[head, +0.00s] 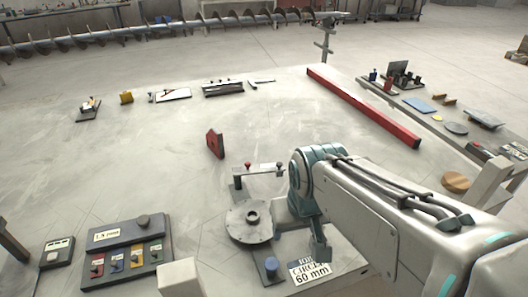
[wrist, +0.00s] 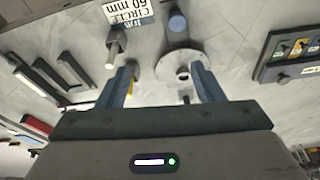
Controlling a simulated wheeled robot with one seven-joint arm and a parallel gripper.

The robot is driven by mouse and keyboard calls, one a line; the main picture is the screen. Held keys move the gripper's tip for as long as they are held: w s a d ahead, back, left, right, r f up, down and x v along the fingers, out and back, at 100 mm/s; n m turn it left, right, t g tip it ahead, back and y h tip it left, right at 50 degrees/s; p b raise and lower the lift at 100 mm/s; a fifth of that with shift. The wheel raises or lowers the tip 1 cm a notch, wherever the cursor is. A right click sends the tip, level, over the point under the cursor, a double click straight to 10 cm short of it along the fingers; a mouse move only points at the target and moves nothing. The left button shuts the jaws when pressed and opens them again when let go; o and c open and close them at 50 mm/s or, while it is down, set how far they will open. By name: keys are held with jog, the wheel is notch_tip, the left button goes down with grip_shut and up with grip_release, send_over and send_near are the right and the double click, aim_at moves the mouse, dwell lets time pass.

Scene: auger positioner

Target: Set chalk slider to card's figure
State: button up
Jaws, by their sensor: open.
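The card (head: 310,272) lies on the plate by the table's near edge and reads "JOB CIRCLE 60 mm"; in the wrist view it is upside down (wrist: 128,10). Left of it are a blue knob (head: 271,265) and a grey round disc (head: 250,222) with a raised hub. The wrist view shows the disc (wrist: 178,68) and a grey block on a short stem (wrist: 114,46). I cannot tell for sure which part is the chalk slider. My gripper (wrist: 163,72) is open, its fingers either side of a gap with nothing held; in the head view my arm hides part of the plate.
A bar with a red knob (head: 248,166) stands behind the disc. A red upright block (head: 215,144) is farther back. A grey panel (head: 125,250) with coloured tabs lies at left. A long red beam (head: 362,106) lies at right. The table's middle left is clear.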

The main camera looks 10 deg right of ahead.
dwell(0.4)
jog(key=shift+f, duration=0.1)
jog(key=c, duration=0.5)
jog(key=w+a+f+m+g+y+b, duration=0.2)
jog(key=w+f+m+g+y+b, duration=0.1)
jog(key=w+f+m+y, duration=0.3)
jog(key=m+t+y+b, duration=0.6)
jog(key=m+t, duration=0.7)
jog(key=m, duration=0.8)
send_near(279, 163)
jog(key=x, duration=1)
